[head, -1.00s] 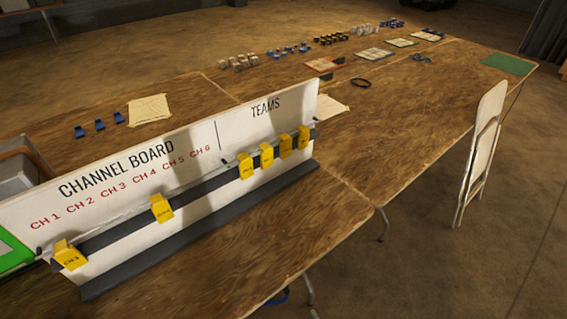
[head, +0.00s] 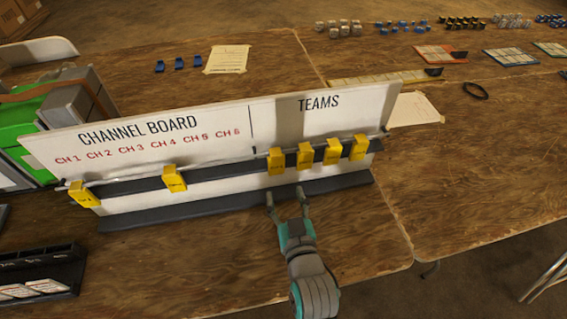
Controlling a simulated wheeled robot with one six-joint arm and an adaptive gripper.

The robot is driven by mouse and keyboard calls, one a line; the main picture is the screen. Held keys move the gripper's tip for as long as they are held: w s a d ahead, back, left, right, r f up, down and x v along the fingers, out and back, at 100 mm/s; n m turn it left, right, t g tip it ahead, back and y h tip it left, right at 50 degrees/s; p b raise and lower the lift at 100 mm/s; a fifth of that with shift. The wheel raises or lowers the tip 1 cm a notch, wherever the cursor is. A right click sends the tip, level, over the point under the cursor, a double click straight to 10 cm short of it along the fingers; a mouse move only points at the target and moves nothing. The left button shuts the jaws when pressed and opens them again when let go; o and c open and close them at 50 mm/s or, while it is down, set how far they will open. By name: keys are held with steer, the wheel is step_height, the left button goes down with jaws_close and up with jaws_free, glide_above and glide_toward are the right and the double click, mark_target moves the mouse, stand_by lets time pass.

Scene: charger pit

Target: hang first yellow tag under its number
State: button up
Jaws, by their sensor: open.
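The white channel board (head: 140,118) stands on the wooden table with red numbers CH 1 to CH 6 on its left part and TEAMS on its right. A rail runs along its front. One yellow tag (head: 83,194) hangs at the far left, near CH 1. Another yellow tag (head: 174,179) hangs under about CH 4. Several yellow tags hang under TEAMS; the leftmost of these is a yellow tag (head: 276,161). My gripper (head: 285,193) is open and empty, in front of the board's base just below that leftmost tag, apart from it. The small print on the tags is unreadable.
A dark rack with labels (head: 40,281) stands at the front left. Green and grey bins (head: 75,105) are behind the board's left end. Blue clips (head: 179,63) and paper (head: 227,60) lie behind it. The table right of my arm is bare.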

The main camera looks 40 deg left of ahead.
mark_target(277, 163)
steer(key=x, duration=1)
steer(key=shift+w+a+f, duration=0.1)
steer(key=shift+w+a, duration=0.1)
steer(key=c, duration=0.9)
steer(key=shift+r, duration=0.95)
